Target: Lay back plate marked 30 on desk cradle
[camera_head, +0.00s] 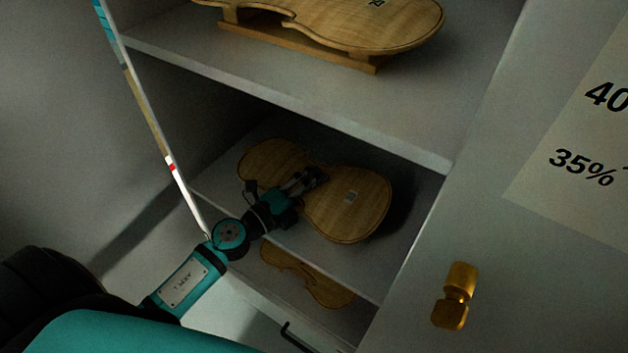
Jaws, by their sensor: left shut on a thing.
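A violin back plate (345,215) of pale wood is inside the cabinet, at the lower shelf opening. It bears a small label whose number is too small to read. My left gripper (312,178) reaches in from the left and is shut on this plate near its waist; the fingers hide part of the wood. I cannot tell whether the plate touches the shelf below it. Another back plate (350,22) lies on a wooden cradle (300,45) on the upper shelf, its label also unreadable. The desk cradle and my right gripper are not in view.
The upper shelf (400,135) hangs just above the held plate. A violin-shaped piece (305,275) shows below the lower shelf edge. A pale panel with a brass knob (455,295) and a sheet reading "35%" (582,167) stands at the right. A dark handle (300,338) is at the bottom.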

